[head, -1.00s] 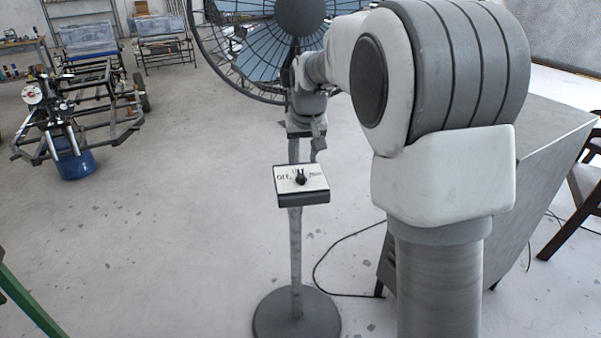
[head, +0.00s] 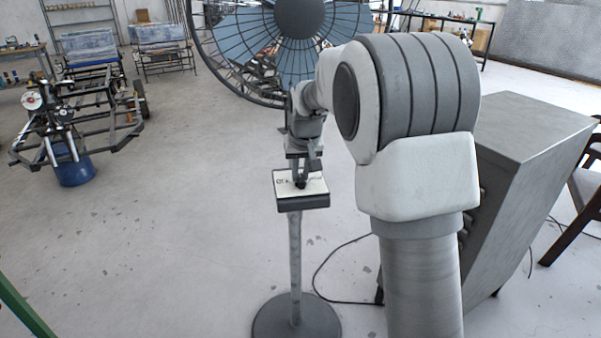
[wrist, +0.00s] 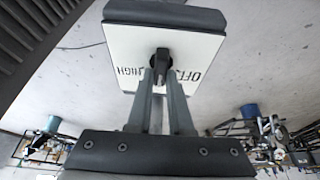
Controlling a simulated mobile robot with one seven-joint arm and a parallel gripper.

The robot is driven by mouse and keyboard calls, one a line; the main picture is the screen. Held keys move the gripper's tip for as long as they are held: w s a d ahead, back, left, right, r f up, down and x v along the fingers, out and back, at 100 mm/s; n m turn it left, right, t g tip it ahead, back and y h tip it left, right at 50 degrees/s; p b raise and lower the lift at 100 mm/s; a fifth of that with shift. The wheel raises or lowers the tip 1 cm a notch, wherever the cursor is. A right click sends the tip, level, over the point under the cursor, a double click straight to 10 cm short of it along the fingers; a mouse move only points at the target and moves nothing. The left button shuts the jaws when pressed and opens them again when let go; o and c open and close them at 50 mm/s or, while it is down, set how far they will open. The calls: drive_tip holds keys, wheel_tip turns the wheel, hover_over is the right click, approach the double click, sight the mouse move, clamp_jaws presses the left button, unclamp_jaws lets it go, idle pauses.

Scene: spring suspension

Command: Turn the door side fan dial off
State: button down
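The fan dial is a small black knob (wrist: 160,64) on a white control plate (wrist: 197,48), marked OFF on the right and HIGH on the left in the wrist view. The plate (head: 284,190) sits on the fan's stand in the head view, where the gripper partly hides the knob and lettering. My gripper (wrist: 161,76) points at the plate, with its fingertips right by the knob. A gap shows between the two fingers. I cannot tell whether they touch the knob. In the head view my gripper (head: 307,178) is just above the plate.
The large round fan (head: 265,50) stands behind the plate, on a pole with a round base (head: 297,318). A grey cabinet (head: 530,150) stands to the right, with a cable on the floor. A vehicle frame (head: 95,125) and blue drum (head: 75,172) are at left.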

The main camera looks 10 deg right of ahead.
idle(0.5)
drive_tip(key=shift+d+r+n+y+p, duration=0.1)
drive_tip(key=shift+n+y+p, duration=0.4)
drive_tip(key=shift+n, duration=0.6)
drive_tip(key=n, duration=0.2)
drive_tip(key=n+y+p, duration=0.1)
drive_tip(key=n, duration=0.1)
drive_tip(key=shift+g+y+p, duration=0.3)
drive_tip(key=n+g+y+p, duration=0.1)
drive_tip(key=n+p, duration=0.1)
drive_tip(key=n, duration=0.3)
drive_tip(key=shift+n, duration=0.3)
drive_tip(key=shift+a+g+y, duration=0.2)
drive_tip(key=shift+g+y, duration=0.1)
drive_tip(key=c, duration=0.8)
unclamp_jaws()
drive_tip(key=shift+s, duration=0.1)
